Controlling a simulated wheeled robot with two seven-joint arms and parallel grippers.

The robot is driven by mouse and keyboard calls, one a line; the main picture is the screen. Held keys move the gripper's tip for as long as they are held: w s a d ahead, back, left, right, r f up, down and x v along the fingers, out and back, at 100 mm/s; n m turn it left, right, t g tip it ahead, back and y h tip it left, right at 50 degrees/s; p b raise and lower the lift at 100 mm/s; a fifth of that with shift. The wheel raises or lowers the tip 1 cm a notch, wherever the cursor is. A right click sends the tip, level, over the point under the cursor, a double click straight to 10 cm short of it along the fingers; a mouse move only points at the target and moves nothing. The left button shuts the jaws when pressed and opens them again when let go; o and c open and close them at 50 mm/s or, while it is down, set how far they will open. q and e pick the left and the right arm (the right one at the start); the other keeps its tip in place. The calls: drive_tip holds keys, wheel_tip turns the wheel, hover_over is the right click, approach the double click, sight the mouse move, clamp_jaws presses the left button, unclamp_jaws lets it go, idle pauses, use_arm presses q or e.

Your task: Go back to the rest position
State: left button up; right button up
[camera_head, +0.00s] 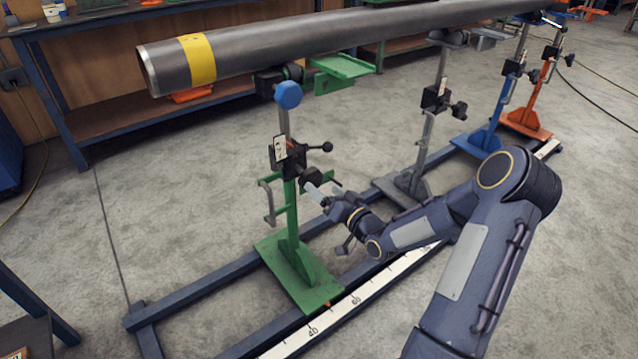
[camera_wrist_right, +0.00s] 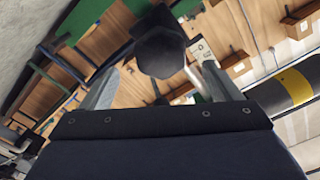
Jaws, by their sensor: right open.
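My right gripper (camera_head: 314,188) is beside the clamp block (camera_head: 287,158) of the green stand (camera_head: 290,215), with its arm reaching in from the lower right. In the right wrist view its two grey fingers (camera_wrist_right: 160,72) are spread apart. A dark knob (camera_wrist_right: 160,48) shows between them there; I cannot tell whether the fingers touch it. The grey steel pipe (camera_head: 310,38) with a yellow band (camera_head: 197,60) lies across the stands, above my gripper. It also shows at the right of the wrist view (camera_wrist_right: 270,98). My left gripper is not in view.
A grey stand (camera_head: 425,130), a blue stand (camera_head: 490,130) and an orange stand (camera_head: 535,110) follow along the dark floor rail (camera_head: 200,300) with a white scale (camera_head: 370,290). Workbenches (camera_head: 150,115) stand behind.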

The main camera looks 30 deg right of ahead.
drive_tip(key=shift+s, duration=0.15)
idle(0.4)
drive_tip(key=shift+a+r, duration=0.2)
drive_tip(key=shift+a, duration=0.05)
drive_tip(key=s+a+r+n+g+y, duration=0.15)
drive_tip(key=s+a+g, duration=0.35)
drive_tip(key=s, duration=0.5)
drive_tip(key=s+a+r+n+g, duration=0.1)
drive_tip(key=s+a+r+g, duration=0.2)
drive_tip(key=s+a, duration=0.5)
drive_tip(key=s+a+r+n+g+y, duration=0.15)
drive_tip(key=s+a+g, duration=0.25)
drive_tip(key=s, duration=0.8)
wheel_tip(320, 180, up, 31)
drive_tip(key=p, duration=3)
drive_tip(key=shift+r+p, duration=0.2)
drive_tip(key=shift+p, duration=0.1)
drive_tip(key=shift+a, duration=0.1)
